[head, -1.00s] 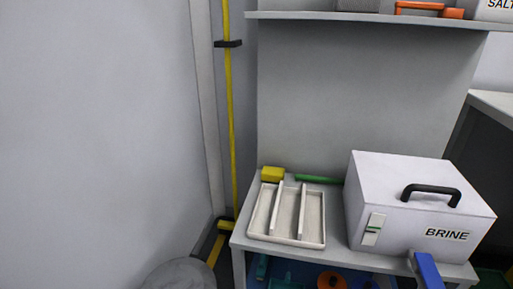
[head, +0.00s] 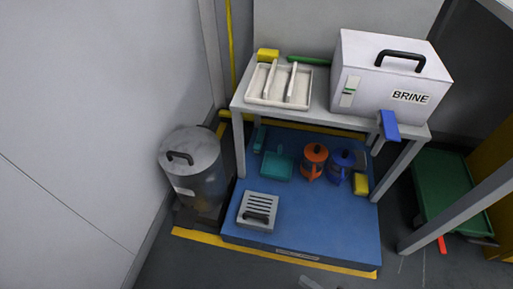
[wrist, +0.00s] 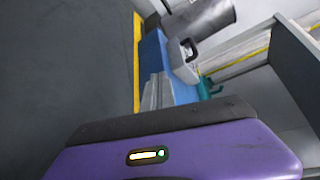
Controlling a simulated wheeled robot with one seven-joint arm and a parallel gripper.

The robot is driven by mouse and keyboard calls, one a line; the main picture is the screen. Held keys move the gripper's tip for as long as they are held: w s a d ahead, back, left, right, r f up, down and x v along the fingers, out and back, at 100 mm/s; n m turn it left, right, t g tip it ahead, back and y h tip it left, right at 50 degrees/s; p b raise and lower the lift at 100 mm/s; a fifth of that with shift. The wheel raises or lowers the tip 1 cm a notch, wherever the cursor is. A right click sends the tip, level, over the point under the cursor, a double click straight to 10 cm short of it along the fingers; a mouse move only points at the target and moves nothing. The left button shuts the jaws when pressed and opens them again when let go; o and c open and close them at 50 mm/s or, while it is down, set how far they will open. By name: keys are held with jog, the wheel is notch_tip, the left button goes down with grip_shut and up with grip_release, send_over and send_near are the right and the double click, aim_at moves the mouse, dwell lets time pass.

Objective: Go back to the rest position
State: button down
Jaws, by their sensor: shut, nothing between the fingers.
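The task names no object of its own. My gripper (wrist: 165,120) fills the lower part of the wrist view as a purple body with a dark front edge and a small lit window. It is shut and nothing shows held in it. It hangs clear of the things on the floor. The head view does not show it clearly.
A grey bench with a white tray (head: 308,104) and BRINE box (head: 370,98) stands at the back. Below it, a blue platform (head: 320,225) bears a grey slotted box (head: 258,211) and pots. A metal bin (head: 200,188) stands left.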

jog(key=d+f+n+g+h, duration=0.2)
jog(key=d+f+h, duration=0.1)
jog(key=d+h, duration=0.5)
jog(key=s+d+r+n+t+h, duration=0.1)
jog(key=s+d+r+n+h, duration=0.3)
jog(key=r, duration=0.5)
jog(key=s+a+r+n+t+p, duration=0.1)
jog(key=s+a+r+n+t, duration=0.2)
jog(key=r, duration=1)
jog(key=s+a+r+n+t+p, duration=0.1)
jog(key=s+a+r+n+t, duration=0.1)
jog(key=r, duration=1)
jog(key=s+a+r+n+y, duration=0.2)
jog(key=s+a+r+n, duration=0.1)
jog(key=s+a+r, duration=0.25)
notch_tip(320, 180, up, 39)
jog(key=d+p, duration=0.1)
jog(key=p, duration=3.7)
jog(key=shift+f+p, duration=0.2)
jog(key=shift+p, duration=0.15)
jog(key=shift+d, duration=0.1)
